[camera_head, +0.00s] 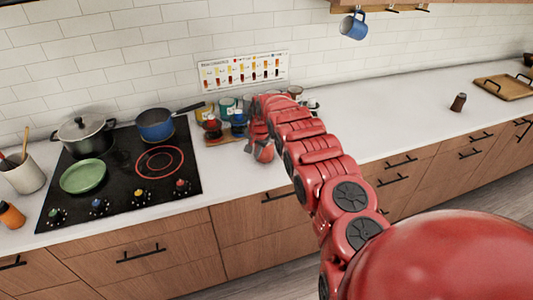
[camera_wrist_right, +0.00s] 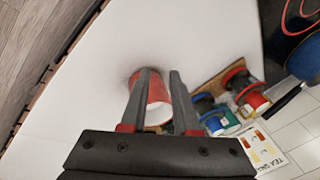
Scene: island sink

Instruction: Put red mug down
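The red mug (camera_head: 264,153) is at the tip of my right arm in the head view, low over or on the counter near its front edge. In the right wrist view the red mug (camera_wrist_right: 158,95) lies between the two grey fingers of my right gripper (camera_wrist_right: 161,72), its pale mouth toward the camera. The fingers stand apart by about the mug's width and appear shut on it. The mug looks tilted in the head view; I cannot tell whether its base touches the counter. My right gripper (camera_head: 258,133) is partly hidden there by my arm. My left gripper is out of view.
A wooden board (camera_wrist_right: 212,83) with red and blue items is beside the mug. The white counter (camera_head: 400,117) to the right is mostly clear.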

